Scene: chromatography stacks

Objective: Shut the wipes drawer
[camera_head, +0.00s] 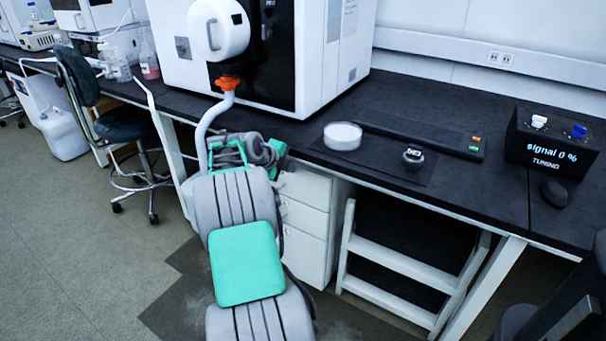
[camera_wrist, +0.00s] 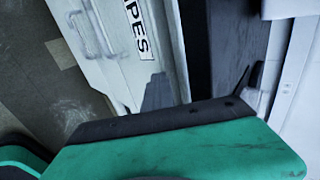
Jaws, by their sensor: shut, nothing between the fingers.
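The wipes drawer shows in the wrist view as a pale front (camera_wrist: 118,72) with a dark-lettered label, of which "PES" is readable, and a recessed-looking handle. In the head view the white drawer cabinet (camera_head: 305,218) stands under the black bench, partly hidden by my arm. I cannot tell how far the wipes drawer stands out. My gripper (camera_head: 283,165) is by the cabinet's top, just under the bench edge, and is shut and empty. Its green and dark body fills the lower wrist view, close to the drawer front; contact cannot be told.
The bench (camera_head: 450,185) overhangs the cabinet. On it are a white instrument (camera_head: 330,60), a white round dish (camera_head: 342,135), a flat dark panel and a signal box (camera_head: 550,142). A white frame (camera_head: 400,262) stands right of the cabinet. A stool (camera_head: 125,125) is at left.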

